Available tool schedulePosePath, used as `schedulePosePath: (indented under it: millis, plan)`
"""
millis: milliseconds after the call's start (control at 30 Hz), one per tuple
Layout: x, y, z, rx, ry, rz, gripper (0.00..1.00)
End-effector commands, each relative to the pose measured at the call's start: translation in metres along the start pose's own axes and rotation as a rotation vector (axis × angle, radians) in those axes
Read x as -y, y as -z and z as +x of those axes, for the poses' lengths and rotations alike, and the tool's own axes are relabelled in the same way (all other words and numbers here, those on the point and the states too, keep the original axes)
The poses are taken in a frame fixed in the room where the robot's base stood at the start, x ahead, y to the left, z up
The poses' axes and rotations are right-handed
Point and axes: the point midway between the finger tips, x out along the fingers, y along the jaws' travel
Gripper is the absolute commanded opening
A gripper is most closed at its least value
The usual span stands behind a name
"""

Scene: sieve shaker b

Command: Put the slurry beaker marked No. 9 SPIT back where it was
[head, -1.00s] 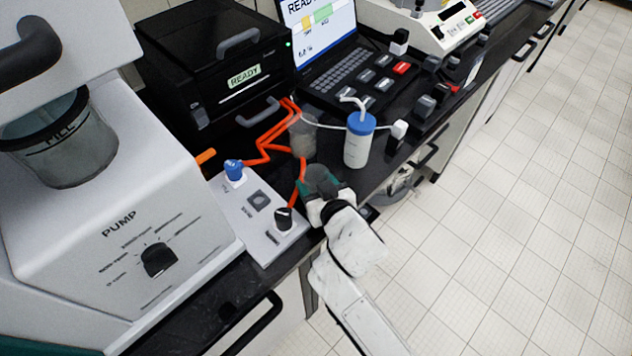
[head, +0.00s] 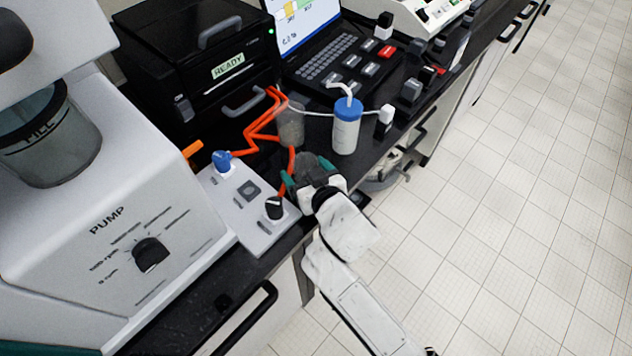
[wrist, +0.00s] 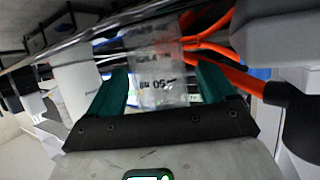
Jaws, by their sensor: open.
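A clear, greyish beaker (head: 291,125) stands on the dark bench behind the orange tubing and left of a blue-capped white bottle. No name on it is legible in the head view. My gripper (head: 308,170) is just in front of it at the bench edge, its green fingers spread. In the wrist view, a clear beaker (wrist: 155,72) with upside-down graduation marks shows between and beyond the open fingers of my gripper (wrist: 162,82). I cannot tell whether the fingers touch it. The name No. 9 SPIT is not readable.
The blue-capped bottle (head: 346,128) with a thin tube stands close right of the beaker. Orange tubing (head: 258,138) runs close on its left. A white control box (head: 247,208) with knobs lies left of my gripper.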

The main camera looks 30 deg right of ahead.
Motion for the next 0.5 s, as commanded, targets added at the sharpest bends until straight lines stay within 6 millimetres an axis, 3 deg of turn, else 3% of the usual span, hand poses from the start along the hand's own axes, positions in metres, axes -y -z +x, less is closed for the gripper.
schedulePosePath:
  millis: [500]
  plan:
    - [0.000,-0.003,-0.096,0.002,0.001,0.001,0.83]
